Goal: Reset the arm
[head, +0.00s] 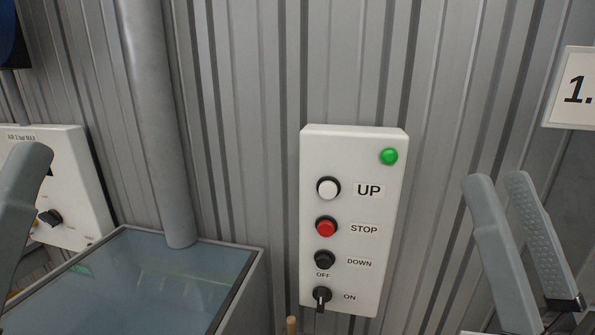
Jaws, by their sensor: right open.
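My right gripper (498,182) is at the right side, with its two grey fingers pointing up and apart. It is open, with nothing between the fingers. The inner face of one finger shows a dotted grip pad. Part of my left gripper (25,175) shows at the left edge. Only one grey finger is in view, so its opening is hidden. Neither gripper appears to touch anything.
A white control box (353,220) on the corrugated wall (260,80) has UP, STOP and DOWN buttons, an OFF/ON switch (321,296) and a green lamp (389,156). A grey pipe (160,120) stands behind a glass-topped box (130,280). An air panel (75,175) is at left.

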